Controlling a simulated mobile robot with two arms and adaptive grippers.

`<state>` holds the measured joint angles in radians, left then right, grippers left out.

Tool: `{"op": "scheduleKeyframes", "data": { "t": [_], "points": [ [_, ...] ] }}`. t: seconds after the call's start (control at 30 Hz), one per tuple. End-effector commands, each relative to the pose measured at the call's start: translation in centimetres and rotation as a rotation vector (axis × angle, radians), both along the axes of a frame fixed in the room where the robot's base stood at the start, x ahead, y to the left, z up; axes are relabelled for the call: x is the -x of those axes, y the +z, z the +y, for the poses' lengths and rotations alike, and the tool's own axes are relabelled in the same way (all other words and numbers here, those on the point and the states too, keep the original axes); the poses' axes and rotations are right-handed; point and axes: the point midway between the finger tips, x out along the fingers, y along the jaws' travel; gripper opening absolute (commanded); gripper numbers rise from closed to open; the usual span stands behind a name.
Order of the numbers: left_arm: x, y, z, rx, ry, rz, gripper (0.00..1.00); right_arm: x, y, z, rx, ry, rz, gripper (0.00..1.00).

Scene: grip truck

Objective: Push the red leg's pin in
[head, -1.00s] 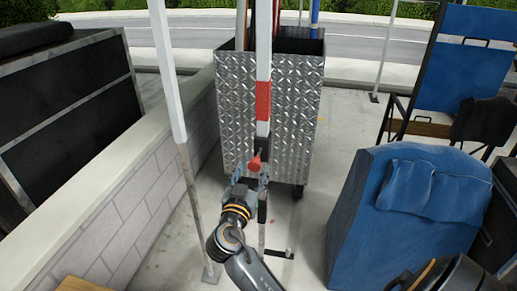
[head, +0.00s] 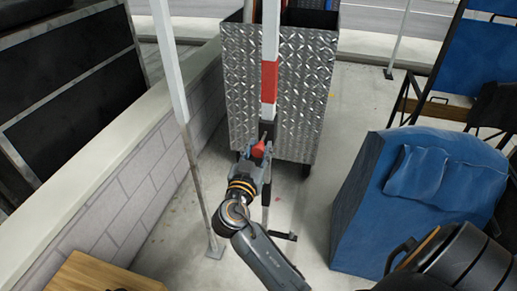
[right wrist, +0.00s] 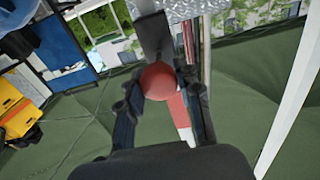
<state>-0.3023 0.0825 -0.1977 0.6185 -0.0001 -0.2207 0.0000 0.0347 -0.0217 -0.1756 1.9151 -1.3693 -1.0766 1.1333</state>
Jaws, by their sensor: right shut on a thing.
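The red leg is an upright white post with a red band (head: 269,82) and a black section below it, standing in front of a metal bin. Its red pin (head: 258,149) sticks out at the black section. My right gripper (head: 260,152) is shut on the pin. In the right wrist view the pin's round red knob (right wrist: 158,82) sits between the two dark fingers, in front of a dark bracket. How deep the pin sits is hidden by the knob. The leg's lower part is partly behind my gripper. My left gripper is not in view.
A diamond-plate metal bin (head: 300,90) stands right behind the leg. Another white post (head: 168,60) stands to the left, beside a low block wall (head: 130,200). A blue padded object (head: 380,210) is at the right. A wooden box (head: 105,275) is at lower left.

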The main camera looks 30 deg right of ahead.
Motion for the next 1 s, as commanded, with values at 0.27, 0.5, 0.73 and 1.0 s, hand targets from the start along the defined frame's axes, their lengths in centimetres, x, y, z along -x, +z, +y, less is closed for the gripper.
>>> {"op": "scheduleKeyframes", "data": {
  "t": [0.27,0.5,0.73,1.0],
  "points": [
    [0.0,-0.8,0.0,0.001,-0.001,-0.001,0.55,-0.7,-0.3,-0.9,0.002,-0.002,-0.001,0.00],
    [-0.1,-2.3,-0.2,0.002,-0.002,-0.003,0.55,-3.1,-0.2,-3.6,0.001,-0.001,-0.002,0.00],
    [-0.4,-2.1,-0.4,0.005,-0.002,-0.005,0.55,-3.2,0.0,-3.8,0.001,0.000,-0.001,0.00],
    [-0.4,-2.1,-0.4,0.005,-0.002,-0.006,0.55,-3.2,0.0,-3.8,0.000,0.000,0.000,0.56]
  ]
}}
